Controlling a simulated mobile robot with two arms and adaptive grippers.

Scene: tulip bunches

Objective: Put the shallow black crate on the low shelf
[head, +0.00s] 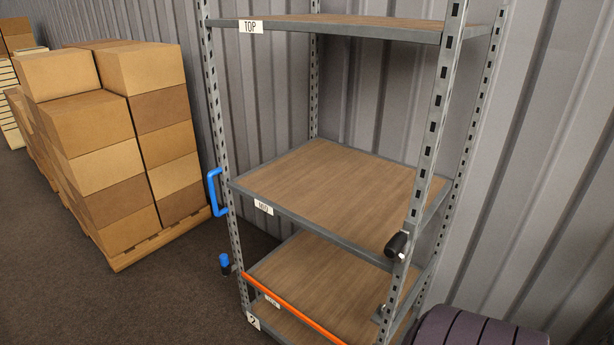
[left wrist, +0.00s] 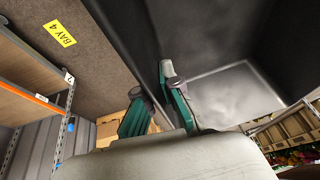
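The black crate (left wrist: 225,95) fills much of the left wrist view; its inside and floor show, but its far parts run out of frame. My left gripper (left wrist: 153,88) has one green finger on each side of the crate's wall and appears closed on it. In the head view the low shelf (head: 325,275) is an empty wood board below the shelf labelled MID (head: 340,180). Its small label is partly covered by an orange bar (head: 290,306) across the front. My right gripper is in neither view.
The TOP shelf (head: 370,29) is empty where visible. A blue handle (head: 215,192) and a black knob (head: 397,244) stick out from the rack posts. Stacked cardboard boxes (head: 120,130) stand left. A dark ribbed object (head: 480,329) is at lower right. Floor is clear between boxes and rack.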

